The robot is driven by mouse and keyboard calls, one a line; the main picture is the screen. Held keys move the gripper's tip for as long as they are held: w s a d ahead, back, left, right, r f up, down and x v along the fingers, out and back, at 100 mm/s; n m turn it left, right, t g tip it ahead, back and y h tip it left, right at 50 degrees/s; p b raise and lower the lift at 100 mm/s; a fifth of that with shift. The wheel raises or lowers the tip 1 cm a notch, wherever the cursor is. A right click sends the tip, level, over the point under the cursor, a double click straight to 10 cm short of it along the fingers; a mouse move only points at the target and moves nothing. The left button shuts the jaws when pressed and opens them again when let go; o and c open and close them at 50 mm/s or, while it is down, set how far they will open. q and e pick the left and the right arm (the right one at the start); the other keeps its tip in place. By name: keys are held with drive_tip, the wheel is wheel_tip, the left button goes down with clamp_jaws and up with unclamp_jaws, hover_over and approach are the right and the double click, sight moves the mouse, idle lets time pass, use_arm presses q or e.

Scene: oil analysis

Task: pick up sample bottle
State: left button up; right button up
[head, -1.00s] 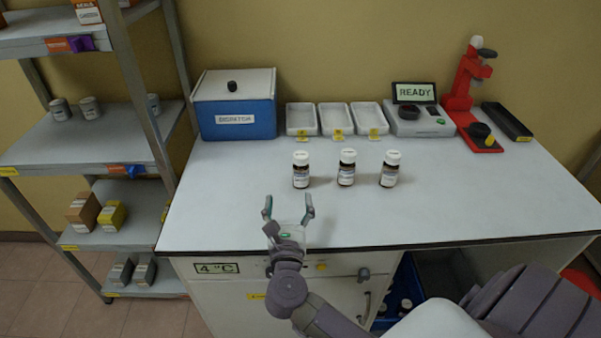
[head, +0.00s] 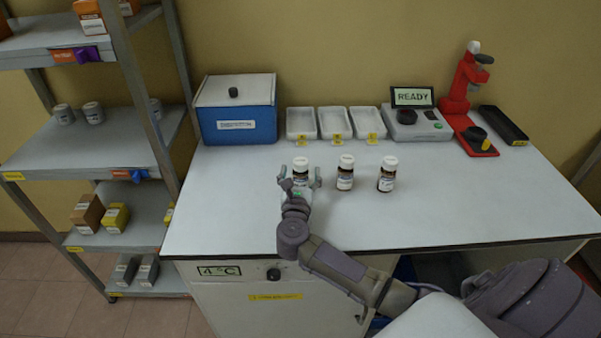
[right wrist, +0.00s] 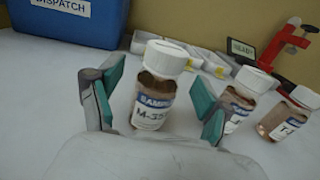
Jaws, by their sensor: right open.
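Three brown sample bottles with white caps stand upright in a row on the white bench. The left bottle (head: 301,170) is partly hidden by my right gripper (head: 300,183) in the head view. In the right wrist view this bottle (right wrist: 155,88), with a label starting "M-35", stands between the open green-padded fingers of my right gripper (right wrist: 158,95). The jaws are open around it, with a gap at the left finger. The middle bottle (head: 345,173) and right bottle (head: 387,175) stand to its right. My left gripper is not in view.
A blue dispatch box (head: 236,112) and three white trays (head: 335,122) stand at the back. An instrument reading READY (head: 417,120), a red stand (head: 463,105) and a black tray (head: 505,125) are at back right. The front right bench is clear.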

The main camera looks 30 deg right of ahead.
drive_tip(key=shift+x, duration=0.8)
drive_tip(key=c, duration=1.3)
